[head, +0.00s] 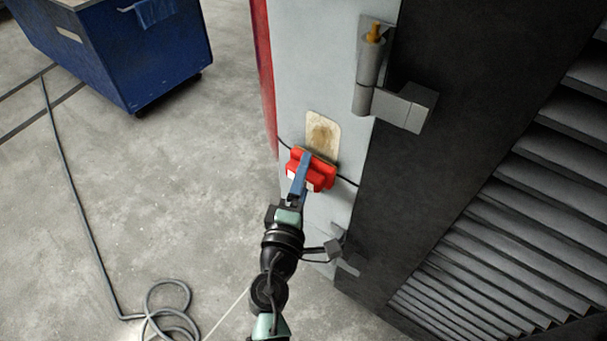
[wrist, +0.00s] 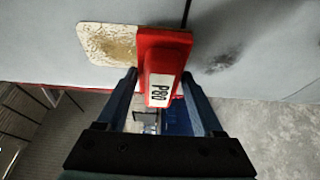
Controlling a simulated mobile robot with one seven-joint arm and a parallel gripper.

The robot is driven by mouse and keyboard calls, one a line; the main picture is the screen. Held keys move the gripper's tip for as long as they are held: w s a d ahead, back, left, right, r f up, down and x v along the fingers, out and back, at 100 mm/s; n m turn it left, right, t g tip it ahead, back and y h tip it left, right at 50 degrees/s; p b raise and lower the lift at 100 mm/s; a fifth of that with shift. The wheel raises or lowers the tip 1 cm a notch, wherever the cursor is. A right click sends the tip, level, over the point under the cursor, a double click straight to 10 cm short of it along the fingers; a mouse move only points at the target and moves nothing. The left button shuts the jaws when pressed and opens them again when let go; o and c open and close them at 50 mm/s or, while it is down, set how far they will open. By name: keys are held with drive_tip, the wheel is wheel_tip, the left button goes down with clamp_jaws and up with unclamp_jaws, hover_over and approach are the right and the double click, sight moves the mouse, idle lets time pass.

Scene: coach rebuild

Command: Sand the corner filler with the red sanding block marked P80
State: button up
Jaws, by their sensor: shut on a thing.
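The red sanding block (head: 317,175) has a white label, and P80 is legible on the block in the wrist view (wrist: 162,62). My gripper (head: 303,168) is shut on the block, with its blue fingers on either side of it; the fingers also show in the wrist view (wrist: 163,88). The corner filler (head: 323,132) is a cream patch with a brownish middle on the pale grey panel (head: 310,60). The block is at the lower edge of the patch in the head view. In the wrist view the filler (wrist: 106,42) shows left of the block. Whether the block touches the panel is unclear.
A grey hinge (head: 370,75) with an orange top stands out from the panel, up and right of the filler. A dark louvred side (head: 490,240) lies to the right. A blue cart (head: 150,55) stands at upper left, and a grey hose (head: 85,215) lies on the floor.

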sight(317, 112)
drive_tip(key=shift+w+d, duration=0.6)
drive_tip(key=shift+w, duration=0.2)
idle(0.4)
drive_tip(key=shift+s+a+r+p, duration=0.1)
drive_tip(key=shift+r+p, duration=1.45)
drive_tip(key=shift+r, duration=0.4)
drive_tip(key=shift+r+p, duration=3.15)
drive_tip(key=shift+r, duration=0.6)
drive_tip(key=shift+w+d+f, duration=0.1)
drive_tip(key=shift+w+d, duration=0.1)
wheel_tip(317, 112, down, 11)
drive_tip(key=b, duration=1.2)
drive_tip(key=shift+s+a+f, duration=0.1)
drive_tip(key=shift+f, duration=0.05)
